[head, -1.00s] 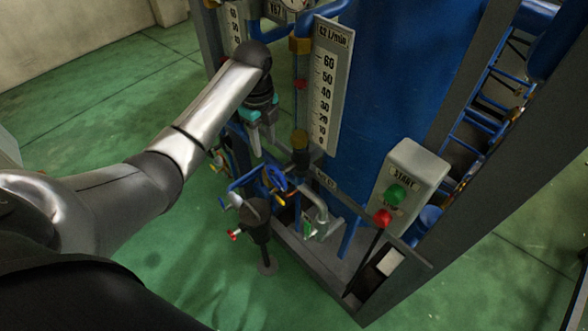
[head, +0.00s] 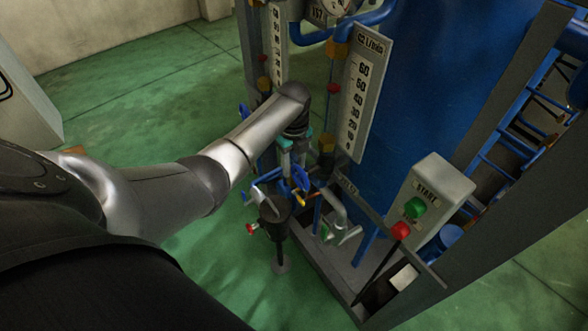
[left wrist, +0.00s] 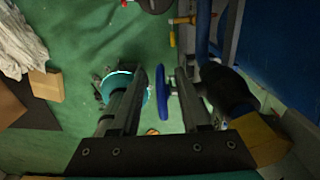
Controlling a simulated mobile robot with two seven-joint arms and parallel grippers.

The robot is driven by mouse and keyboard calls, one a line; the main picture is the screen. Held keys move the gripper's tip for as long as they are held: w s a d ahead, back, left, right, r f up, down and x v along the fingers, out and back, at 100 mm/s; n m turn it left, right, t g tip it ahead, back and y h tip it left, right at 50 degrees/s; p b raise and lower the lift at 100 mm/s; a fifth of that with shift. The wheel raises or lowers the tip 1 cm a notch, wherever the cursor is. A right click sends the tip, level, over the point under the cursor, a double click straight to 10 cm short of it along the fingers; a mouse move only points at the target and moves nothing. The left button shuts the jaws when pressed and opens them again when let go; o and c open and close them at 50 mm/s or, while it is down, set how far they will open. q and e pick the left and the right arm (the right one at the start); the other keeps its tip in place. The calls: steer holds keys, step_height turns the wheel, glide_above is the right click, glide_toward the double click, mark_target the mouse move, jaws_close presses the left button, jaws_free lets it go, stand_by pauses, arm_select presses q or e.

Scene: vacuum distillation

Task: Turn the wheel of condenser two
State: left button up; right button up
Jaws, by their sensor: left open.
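A blue handwheel (head: 301,178) sits on the pipework below the C2 L/min scale (head: 358,95), partly hidden by my left gripper. My left gripper (head: 294,170) points down at it and is open. In the left wrist view the wheel (left wrist: 161,92) shows nearly edge-on as a thin blue bar. My right gripper is out of view.
A grey box marked START (head: 440,190) with a green button and a red one stands to the right. A dark funnel-like stand (head: 277,218) is close below the gripper. The large blue column (head: 430,80) blocks the back. Green floor (head: 150,90) is free at left.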

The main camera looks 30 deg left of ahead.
arm_select(q)
steer(key=shift+f, duration=0.95)
jaws_close()
